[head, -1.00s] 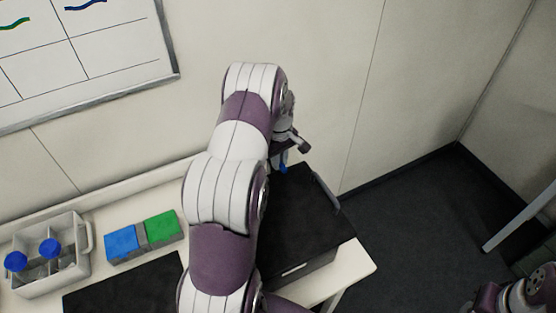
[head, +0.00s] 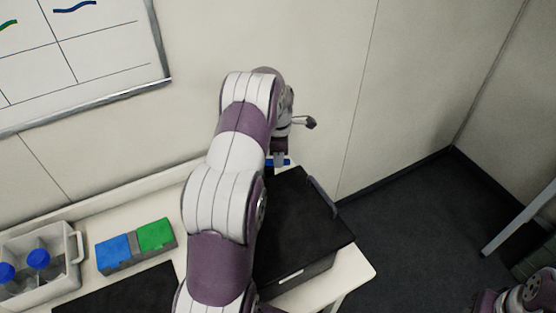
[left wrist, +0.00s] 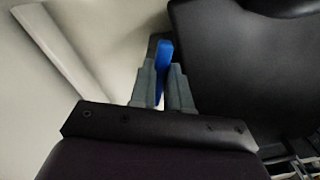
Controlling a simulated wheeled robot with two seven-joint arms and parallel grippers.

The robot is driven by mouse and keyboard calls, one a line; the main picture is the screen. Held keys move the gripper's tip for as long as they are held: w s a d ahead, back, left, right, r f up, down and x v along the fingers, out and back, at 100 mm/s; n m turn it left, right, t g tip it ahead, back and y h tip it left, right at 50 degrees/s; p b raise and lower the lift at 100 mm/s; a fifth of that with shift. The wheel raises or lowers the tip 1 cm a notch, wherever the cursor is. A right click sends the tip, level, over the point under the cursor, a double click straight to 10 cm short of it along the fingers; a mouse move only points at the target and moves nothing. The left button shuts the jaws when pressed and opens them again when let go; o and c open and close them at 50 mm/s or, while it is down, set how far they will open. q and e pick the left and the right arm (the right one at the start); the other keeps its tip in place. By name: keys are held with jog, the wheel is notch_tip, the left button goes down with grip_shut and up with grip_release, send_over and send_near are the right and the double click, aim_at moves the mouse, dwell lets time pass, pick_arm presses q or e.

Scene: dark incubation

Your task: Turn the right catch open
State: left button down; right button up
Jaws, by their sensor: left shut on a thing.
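A black box (head: 305,225) with a closed flat lid stands at the right end of the bench. A small blue catch lever (head: 286,162) shows at its back edge, lying sideways. My left gripper (head: 279,158) reaches over from the left and is at this lever, partly hidden by its own wrist. In the left wrist view, the two grey fingers (left wrist: 165,88) are closed on the blue lever (left wrist: 165,56), beside the dark box (left wrist: 235,55). The lever's mounting is hidden. Only links of my right arm show at the lower right; its gripper is out of view.
A grey bottle carrier (head: 72,262) with blue-capped bottles stands at the left. A blue block (head: 113,250) and a green block (head: 155,234) sit beside it, behind a black mat (head: 120,290). The wall is close behind the bench.

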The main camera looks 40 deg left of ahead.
pick_arm(q)
jog(key=n, duration=0.3)
jog(key=w+a+n, duration=0.1)
jog(key=n, duration=0.1)
jog(key=shift+a+r+b, duration=0.1)
jog(key=shift+b, duration=0.2)
jog(key=shift+n, duration=0.4)
jog(key=c, duration=1.1)
grip_release()
notch_tip(320, 180, up, 13)
jog(key=p, duration=0.8)
